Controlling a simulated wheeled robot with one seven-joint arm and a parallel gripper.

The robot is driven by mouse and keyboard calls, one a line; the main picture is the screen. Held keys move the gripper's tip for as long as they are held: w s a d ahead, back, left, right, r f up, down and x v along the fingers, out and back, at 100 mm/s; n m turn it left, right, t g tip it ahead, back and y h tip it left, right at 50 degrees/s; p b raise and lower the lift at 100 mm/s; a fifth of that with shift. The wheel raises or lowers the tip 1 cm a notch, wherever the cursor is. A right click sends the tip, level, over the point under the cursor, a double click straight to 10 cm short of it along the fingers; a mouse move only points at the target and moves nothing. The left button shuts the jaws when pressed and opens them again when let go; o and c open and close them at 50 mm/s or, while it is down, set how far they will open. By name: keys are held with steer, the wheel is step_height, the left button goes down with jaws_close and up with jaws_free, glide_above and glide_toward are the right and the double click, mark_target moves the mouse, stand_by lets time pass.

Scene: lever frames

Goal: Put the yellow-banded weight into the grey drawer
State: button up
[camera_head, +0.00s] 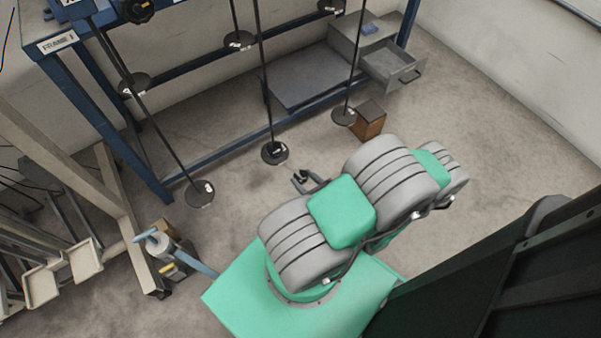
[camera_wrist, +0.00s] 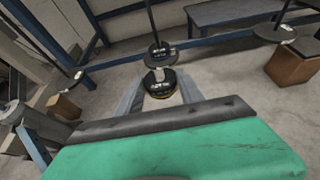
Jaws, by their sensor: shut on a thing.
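My gripper (camera_wrist: 160,92) is shut on a dark round weight (camera_wrist: 161,84) with a pale knob on top. A thin yellow edge shows at the weight's underside in the wrist view, between the two grey fingers. In the head view my gripper (camera_head: 307,181) is small and partly hidden behind my arm, and the weight's band cannot be made out. The grey drawer (camera_head: 393,65) is at the back right. It stands pulled out of its grey cabinet, with its handle facing front right. My gripper is well to the front left of it.
Several rods with black discs hang from the blue frame (camera_head: 150,178); one disc (camera_head: 274,152) is close beyond my gripper. A brown block (camera_head: 369,121) stands on the floor between my gripper and the drawer. A grey platform (camera_head: 312,78) lies left of the drawer. Floor at right is clear.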

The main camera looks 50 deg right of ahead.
steer(key=shift+r, duration=0.3)
steer(key=shift+s+a+p, duration=0.1)
steer(key=shift+s+a, duration=0.2)
steer(key=shift+s, duration=0.65)
steer(key=shift+s+a+p, duration=0.1)
steer(key=shift+s+a, duration=0.15)
steer(key=shift+s, duration=0.7)
steer(key=shift+s+a+p, duration=0.1)
steer(key=shift+s+a, duration=0.2)
steer(key=shift+s, duration=0.65)
